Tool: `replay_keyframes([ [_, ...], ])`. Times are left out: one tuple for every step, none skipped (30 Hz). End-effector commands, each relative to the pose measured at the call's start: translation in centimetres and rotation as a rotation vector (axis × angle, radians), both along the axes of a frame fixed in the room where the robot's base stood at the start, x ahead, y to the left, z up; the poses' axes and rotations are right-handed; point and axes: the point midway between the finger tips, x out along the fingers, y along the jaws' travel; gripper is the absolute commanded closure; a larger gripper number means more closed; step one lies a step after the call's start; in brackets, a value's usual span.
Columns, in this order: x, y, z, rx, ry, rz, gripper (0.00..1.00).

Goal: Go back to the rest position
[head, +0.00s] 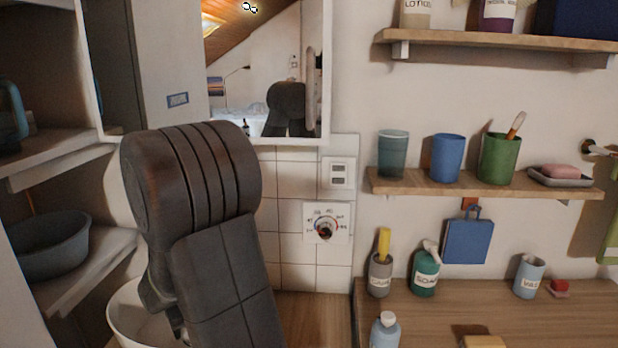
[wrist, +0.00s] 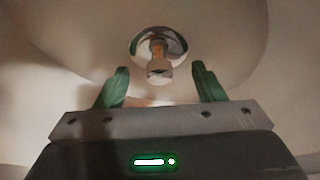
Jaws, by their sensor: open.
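My gripper (wrist: 160,88) shows in the wrist view with its two green fingers spread apart and nothing between them. Beyond the fingers is the inside of a pale basin with a round, shiny drain fitting (wrist: 158,50) at its middle. In the head view my dark arm stands up in the left half and hides much of the white basin (head: 125,318) at the bottom left. The gripper fingers are hidden or too small to make out there.
Shelves with a dark bowl (head: 48,245) are at left. A mirror (head: 265,70) hangs behind my arm. At right, a shelf (head: 480,186) holds cups and a soap dish (head: 560,176). The wooden counter (head: 450,300) below carries several bottles, including a green one (head: 425,272).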

Motion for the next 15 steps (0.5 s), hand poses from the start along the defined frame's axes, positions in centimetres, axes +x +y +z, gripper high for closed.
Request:
replay_keyframes([
  [0.05,0.05,0.85,0.003,-0.003,0.000,0.37],
  [0.04,0.04,1.06,0.003,-0.003,0.000,0.37],
  [0.04,0.04,1.32,0.003,-0.003,0.000,0.37],
  [0.03,0.03,1.45,0.002,-0.002,0.000,0.37],
  [0.01,0.02,1.55,0.001,-0.002,0.000,0.37],
  [-0.01,0.00,1.64,0.001,-0.002,0.001,0.37],
  [-0.01,0.00,1.68,0.000,-0.001,0.001,0.37],
  [-0.01,0.00,1.70,0.000,-0.001,0.001,0.37],
  [-0.01,0.00,1.71,0.000,-0.001,0.001,0.37],
  [-0.01,0.00,1.71,0.000,-0.001,0.001,0.37],
  [-0.02,-0.01,1.71,0.000,-0.001,0.001,0.37],
  [-0.02,-0.01,1.71,0.000,-0.001,0.001,0.37],
  [-0.02,-0.01,1.71,0.000,-0.001,0.001,0.37],
  [-0.02,-0.01,1.71,0.000,-0.001,0.001,0.37],
  [-0.02,-0.01,1.70,0.000,-0.001,0.001,0.37],
])
